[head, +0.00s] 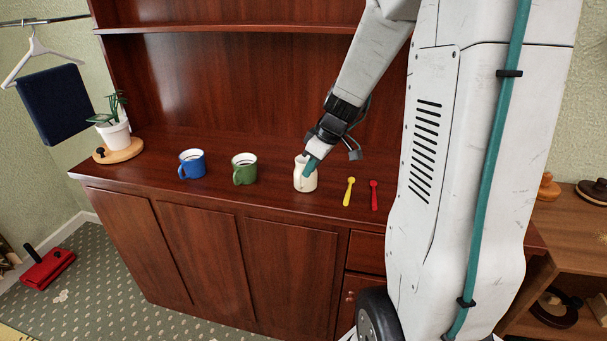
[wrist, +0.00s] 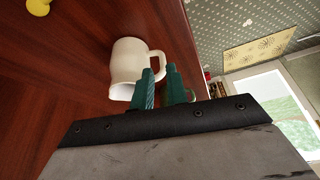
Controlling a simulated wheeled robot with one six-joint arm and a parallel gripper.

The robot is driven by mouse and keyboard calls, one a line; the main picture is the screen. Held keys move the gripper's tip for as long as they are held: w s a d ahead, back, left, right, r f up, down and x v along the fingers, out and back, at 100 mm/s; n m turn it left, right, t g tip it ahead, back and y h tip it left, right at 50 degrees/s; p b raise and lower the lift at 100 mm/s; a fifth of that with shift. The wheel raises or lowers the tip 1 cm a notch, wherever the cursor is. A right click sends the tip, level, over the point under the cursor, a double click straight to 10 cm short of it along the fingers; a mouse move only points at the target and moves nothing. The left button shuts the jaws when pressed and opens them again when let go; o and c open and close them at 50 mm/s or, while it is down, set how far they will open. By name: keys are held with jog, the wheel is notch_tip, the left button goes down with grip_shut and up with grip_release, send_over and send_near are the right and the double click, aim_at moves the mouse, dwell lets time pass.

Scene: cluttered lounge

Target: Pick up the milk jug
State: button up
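The milk jug (head: 304,183) is cream-white and stands upright on the wooden sideboard top (head: 222,204), right of the green mug. My gripper (head: 311,164) reaches down to it from above right, and its teal fingers cover part of the jug's upper side. In the wrist view the jug (wrist: 127,62) shows with its handle toward the fingers. My gripper (wrist: 160,72) has its two fingers apart, with the handle between or just beyond the tips. Contact with the handle cannot be made out.
A green mug (head: 244,169) and a blue mug (head: 192,164) stand left of the jug. A potted plant (head: 115,131) on a round board is at the far left. The back panel rises behind.

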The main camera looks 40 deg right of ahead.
jog(key=x, duration=0.7)
jog(key=shift+a, duration=0.1)
grip_shut()
